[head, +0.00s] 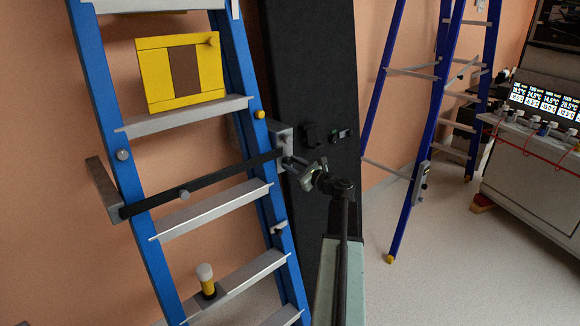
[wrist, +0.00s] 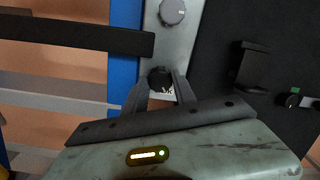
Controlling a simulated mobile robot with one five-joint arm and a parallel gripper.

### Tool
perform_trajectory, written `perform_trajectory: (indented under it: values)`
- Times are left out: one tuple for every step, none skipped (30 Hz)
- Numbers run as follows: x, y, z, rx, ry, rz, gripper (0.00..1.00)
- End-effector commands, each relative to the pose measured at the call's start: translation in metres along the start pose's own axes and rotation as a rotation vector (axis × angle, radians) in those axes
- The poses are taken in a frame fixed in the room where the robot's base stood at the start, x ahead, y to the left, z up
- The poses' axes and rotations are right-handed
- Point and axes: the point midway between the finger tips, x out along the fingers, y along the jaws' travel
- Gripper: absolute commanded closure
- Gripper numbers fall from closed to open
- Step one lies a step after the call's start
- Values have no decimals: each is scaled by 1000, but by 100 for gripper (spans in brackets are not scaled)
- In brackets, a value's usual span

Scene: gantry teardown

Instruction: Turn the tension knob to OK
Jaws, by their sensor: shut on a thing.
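My gripper (wrist: 160,88) is shut on a dark round knob (wrist: 160,76), with one finger on each side of it. The knob sits on a light grey metal plate (wrist: 187,50), which shows in the head view as a grey bracket (head: 284,131) beside the blue ladder rail. A small white mark (wrist: 169,91) shows just below the knob between the fingers, too small to read. Which way the knob points cannot be told. In the head view my gripper (head: 296,168) reaches the bracket's lower part, and the held knob is hidden.
A grey knob (wrist: 172,11) sits above on the same plate. A black bar (wrist: 75,34) crosses the blue ladder (head: 165,262) to the left. The black column (head: 318,80) stands right of the bracket, with a black holder (wrist: 246,66) on it. Open floor lies right.

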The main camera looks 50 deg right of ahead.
Motion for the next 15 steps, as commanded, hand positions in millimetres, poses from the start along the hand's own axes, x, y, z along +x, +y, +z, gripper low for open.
perform_trajectory:
  values:
    - [1,-1,0,20,-1,-3,100]
    - [1,-1,0,30,-1,-3,100]
    - [0,-1,0,43,-1,-3,100]
    - [0,-1,0,51,-1,-3,100]
    - [0,-1,0,58,-1,-3,100]
    - [0,-1,0,66,-1,-3,100]
    - [0,-1,0,71,-1,-3,100]
    - [0,-1,0,76,-1,-3,100]
    - [0,-1,0,81,-1,-3,100]
    - [0,-1,0,83,-1,-3,100]
    - [0,-1,0,85,-1,-3,100]
    - [0,-1,0,86,-1,-2,100]
    - [0,-1,0,87,-1,-2,100]
    - [0,-1,0,88,-1,-2,100]
    - [0,-1,0,88,-1,-2,100]
